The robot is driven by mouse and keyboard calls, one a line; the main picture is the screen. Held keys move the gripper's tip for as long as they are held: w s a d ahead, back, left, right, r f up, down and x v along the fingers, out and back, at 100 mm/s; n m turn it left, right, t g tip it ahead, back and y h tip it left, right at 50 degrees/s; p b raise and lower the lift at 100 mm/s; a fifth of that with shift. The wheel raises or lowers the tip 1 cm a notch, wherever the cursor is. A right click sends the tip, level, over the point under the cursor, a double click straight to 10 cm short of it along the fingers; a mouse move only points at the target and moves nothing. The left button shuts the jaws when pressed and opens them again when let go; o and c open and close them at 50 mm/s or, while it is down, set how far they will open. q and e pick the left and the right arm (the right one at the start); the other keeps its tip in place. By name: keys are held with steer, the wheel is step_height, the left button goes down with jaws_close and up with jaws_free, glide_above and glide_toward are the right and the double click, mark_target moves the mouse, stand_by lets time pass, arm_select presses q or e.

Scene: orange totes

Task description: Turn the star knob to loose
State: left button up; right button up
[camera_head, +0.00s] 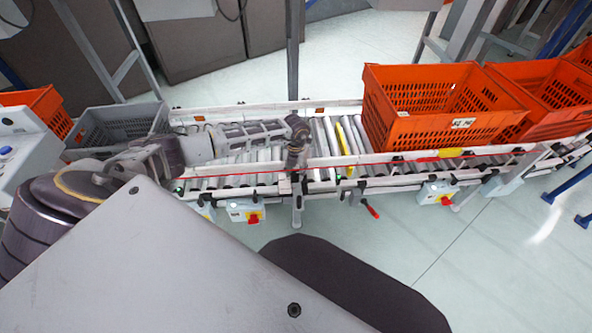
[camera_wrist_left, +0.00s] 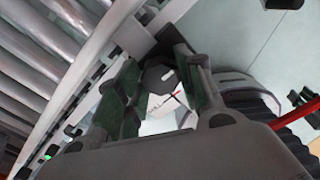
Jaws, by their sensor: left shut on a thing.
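The star knob (camera_wrist_left: 158,76) is a dark, lobed knob with a light spot in its middle, seen between my fingers in the left wrist view. My left gripper (camera_wrist_left: 157,80) is shut on it, one finger on each side, with green pads facing inward. In the head view my left gripper (camera_head: 294,160) points down at the conveyor's front rail, and the knob is hidden there by the gripper. My right gripper is in neither view.
The roller conveyor (camera_head: 228,182) runs left to right under my left arm. Orange totes (camera_head: 400,137) stand on its right part, a grey tote (camera_head: 118,118) at the left. A red-handled lever (camera_head: 371,210) and a switch box (camera_head: 243,208) hang along its front.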

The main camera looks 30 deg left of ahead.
mark_target(296, 172)
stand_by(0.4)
arm_select(q)
steer(key=o, duration=1)
step_height(296, 172, up, 12)
stand_by(0.4)
steer(key=shift+d, duration=0.1)
stand_by(0.4)
